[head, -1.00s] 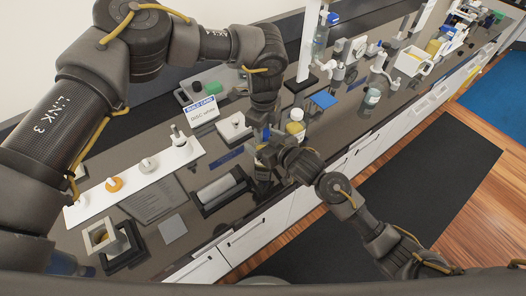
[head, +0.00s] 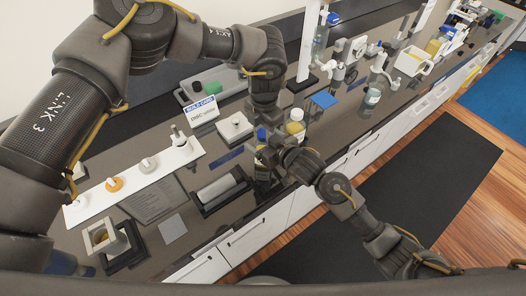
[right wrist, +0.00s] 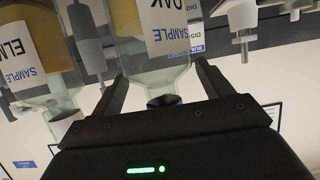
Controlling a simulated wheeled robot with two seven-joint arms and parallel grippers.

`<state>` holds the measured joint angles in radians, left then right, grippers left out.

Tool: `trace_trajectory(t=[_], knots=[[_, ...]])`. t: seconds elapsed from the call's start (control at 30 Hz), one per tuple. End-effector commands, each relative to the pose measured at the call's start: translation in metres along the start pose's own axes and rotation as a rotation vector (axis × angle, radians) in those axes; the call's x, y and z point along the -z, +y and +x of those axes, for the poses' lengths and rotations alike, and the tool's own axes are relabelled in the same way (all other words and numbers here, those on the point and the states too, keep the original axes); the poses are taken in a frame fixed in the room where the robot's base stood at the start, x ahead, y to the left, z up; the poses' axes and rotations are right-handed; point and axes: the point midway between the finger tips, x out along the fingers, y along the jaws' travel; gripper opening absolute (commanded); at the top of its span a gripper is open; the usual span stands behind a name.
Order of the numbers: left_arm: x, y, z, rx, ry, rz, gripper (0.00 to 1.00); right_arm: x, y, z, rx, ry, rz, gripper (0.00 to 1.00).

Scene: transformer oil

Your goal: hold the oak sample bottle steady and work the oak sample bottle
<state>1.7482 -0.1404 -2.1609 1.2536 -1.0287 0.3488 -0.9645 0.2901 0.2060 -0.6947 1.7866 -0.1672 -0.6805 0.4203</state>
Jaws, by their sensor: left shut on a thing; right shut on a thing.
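The oak sample bottle (right wrist: 158,62), clear glass with a white label, appears upside down in the right wrist view. My right gripper (right wrist: 162,82) has its fingers on both sides of the bottle's neck, where a dark ring shows. In the head view my right gripper (head: 277,152) is just below my left gripper (head: 262,118), which comes down from above. A blue cap (head: 262,133) shows at the left gripper's tips, which are mostly hidden. The oak bottle is largely covered by my grippers there.
The elm sample bottle (right wrist: 40,70) stands close beside the oak bottle. A yellow bottle with a white cap (head: 296,117) stands right of my grippers.

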Motion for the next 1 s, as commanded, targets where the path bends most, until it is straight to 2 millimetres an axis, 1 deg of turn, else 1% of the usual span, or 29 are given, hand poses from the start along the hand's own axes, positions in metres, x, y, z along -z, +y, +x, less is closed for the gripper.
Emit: trace_trajectory(t=[0.03,0.37,0.6,0.7,0.8,0.93,0.97,1.0], knots=[[-0.0001,-0.0012,-0.0002,0.001,0.000,0.126,0.07,0.0004,0.0000,0.0000,0.000,0.001,0.000,0.15],[0.0007,-0.0018,0.0004,0.001,0.000,1.065,0.07,0.0004,0.0001,0.0001,0.000,0.001,0.000,0.15],[0.0013,-0.0015,0.0007,0.001,0.000,1.769,0.07,0.0004,0.0002,0.0002,0.000,0.001,0.000,0.15],[0.0019,-0.0019,0.0015,0.004,0.000,2.024,0.07,0.0004,0.0003,0.0002,-0.001,0.001,0.000,0.15],[0.0018,-0.0018,0.0016,0.003,-0.003,2.205,0.07,0.0005,0.0004,0.0002,-0.001,0.001,0.000,0.15],[0.0017,-0.0023,0.0020,0.004,-0.006,2.187,0.07,0.0005,0.0006,0.0002,-0.001,0.001,0.000,0.15],[0.0017,-0.0023,0.0020,0.004,-0.006,2.186,0.35,0.0005,0.0006,0.0002,-0.001,0.001,0.000,0.15],[0.0017,-0.0022,0.0020,0.004,-0.006,2.186,0.41,0.0005,0.0007,0.0002,-0.001,0.001,0.000,0.15]])
